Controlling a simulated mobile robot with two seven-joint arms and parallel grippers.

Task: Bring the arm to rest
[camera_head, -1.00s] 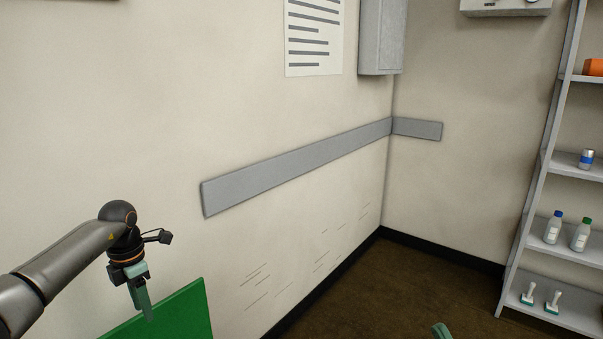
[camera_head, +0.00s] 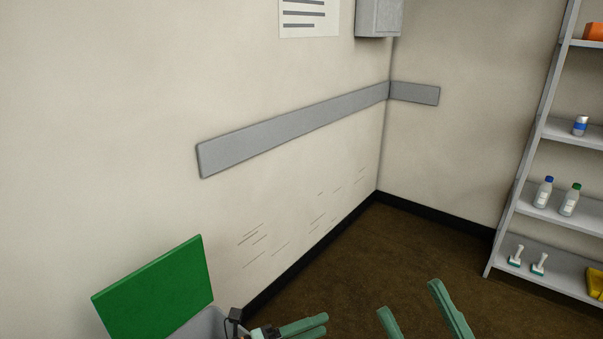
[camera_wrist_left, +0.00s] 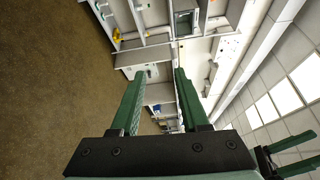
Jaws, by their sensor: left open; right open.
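My left gripper (camera_head: 312,327) is at the bottom edge of the head view, left of centre, with its green fingers pointing right. In the left wrist view its two green fingers (camera_wrist_left: 158,95) stand well apart with nothing between them. My right gripper (camera_head: 422,312) is at the bottom, right of the left one. Its two green fingers are spread and empty. Green fingers of my other gripper (camera_wrist_left: 298,152) also show at the lower right of the left wrist view. Most of both arms is out of the head view.
A green panel (camera_head: 155,290) stands by the wall at lower left, above a grey bin (camera_head: 204,325) partly cut off. A grey shelf rack (camera_head: 556,205) with bottles and small tools stands at right. The brown floor (camera_head: 400,255) between is clear.

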